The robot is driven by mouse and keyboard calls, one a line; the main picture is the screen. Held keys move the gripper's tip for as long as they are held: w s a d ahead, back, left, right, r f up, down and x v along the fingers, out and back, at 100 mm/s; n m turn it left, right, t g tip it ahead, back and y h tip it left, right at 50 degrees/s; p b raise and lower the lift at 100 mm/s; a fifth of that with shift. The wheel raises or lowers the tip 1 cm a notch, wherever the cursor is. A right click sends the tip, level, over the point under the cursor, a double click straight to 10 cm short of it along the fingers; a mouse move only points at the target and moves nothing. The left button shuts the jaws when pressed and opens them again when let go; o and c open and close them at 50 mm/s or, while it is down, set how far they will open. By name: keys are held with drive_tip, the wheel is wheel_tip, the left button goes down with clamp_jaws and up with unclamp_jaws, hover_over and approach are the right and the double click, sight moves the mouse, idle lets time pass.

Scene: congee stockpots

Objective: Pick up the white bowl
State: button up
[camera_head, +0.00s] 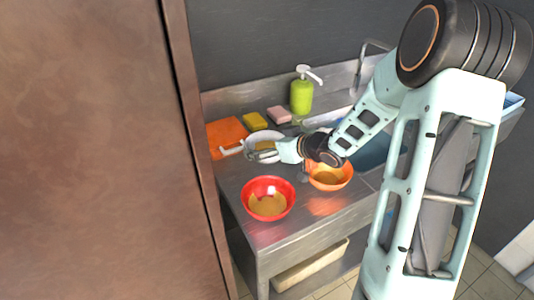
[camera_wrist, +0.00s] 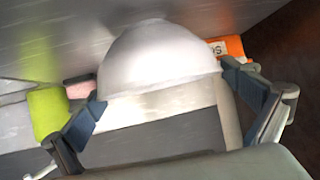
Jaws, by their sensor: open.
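The white bowl (camera_head: 262,137) sits on the metal counter beside the sink, partly hidden by my gripper (camera_head: 262,152). In the wrist view the bowl's pale rounded outside (camera_wrist: 160,55) fills the upper middle. My gripper (camera_wrist: 167,90) has its two dark fingers spread wide there, one to each side of the bowl. The fingers look open, with the bowl between or just beyond the tips; I cannot tell whether they touch it.
A red bowl (camera_head: 268,206) stands at the front, and an orange bowl (camera_head: 330,180) stands to the right under my arm. An orange cloth or packet (camera_head: 222,135), yellow sponge (camera_head: 254,121), pink soap (camera_head: 279,114) and green pump bottle (camera_head: 301,97) lie behind. A brown panel (camera_head: 90,150) rises left.

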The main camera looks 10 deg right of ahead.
drive_tip(key=shift+c, duration=0.6)
drive_tip(key=c, duration=0.7)
drive_tip(key=shift+r, duration=0.1)
drive_tip(key=shift+c, duration=0.2)
